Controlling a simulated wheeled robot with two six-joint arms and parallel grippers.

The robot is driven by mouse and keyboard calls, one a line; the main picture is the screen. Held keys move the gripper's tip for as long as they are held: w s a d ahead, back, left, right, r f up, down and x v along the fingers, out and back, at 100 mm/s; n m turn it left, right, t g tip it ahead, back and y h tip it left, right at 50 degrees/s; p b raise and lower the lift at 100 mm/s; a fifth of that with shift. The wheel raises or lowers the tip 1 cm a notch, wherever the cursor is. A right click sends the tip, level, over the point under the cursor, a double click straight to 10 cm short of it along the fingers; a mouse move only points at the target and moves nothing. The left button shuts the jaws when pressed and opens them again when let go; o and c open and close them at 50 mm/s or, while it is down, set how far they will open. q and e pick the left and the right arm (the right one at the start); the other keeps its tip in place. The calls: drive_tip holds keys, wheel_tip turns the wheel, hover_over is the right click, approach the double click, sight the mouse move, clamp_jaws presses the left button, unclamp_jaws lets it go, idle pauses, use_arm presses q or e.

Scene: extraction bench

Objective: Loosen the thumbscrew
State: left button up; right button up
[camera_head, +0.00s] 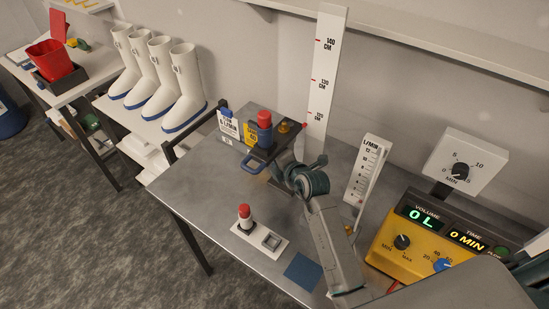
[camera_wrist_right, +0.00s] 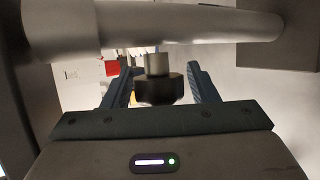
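In the right wrist view a dark round knob with a pale grey stub on top (camera_wrist_right: 158,85) sits between the two fingers of my right gripper (camera_wrist_right: 163,85). It looks like the thumbscrew. The fingers stand apart on either side of it, and I see no clear contact. The knob is hidden there. My left gripper is out of view.
The bench (camera_head: 205,190) holds a red-topped button on a white plate (camera_head: 245,215), a blue square (camera_head: 302,270), a yellow control box (camera_head: 400,255) and a flow scale (camera_head: 367,170). White boots (camera_head: 180,90) stand left.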

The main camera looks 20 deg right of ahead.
idle(0.3)
drive_tip(key=shift+s+d, duration=0.1)
drive_tip(key=shift+s, duration=0.2)
drive_tip(key=b+v, duration=0.3)
drive_tip(key=v, duration=0.7)
drive_tip(key=shift+r+b, duration=0.15)
drive_tip(key=shift+b, duration=0.25)
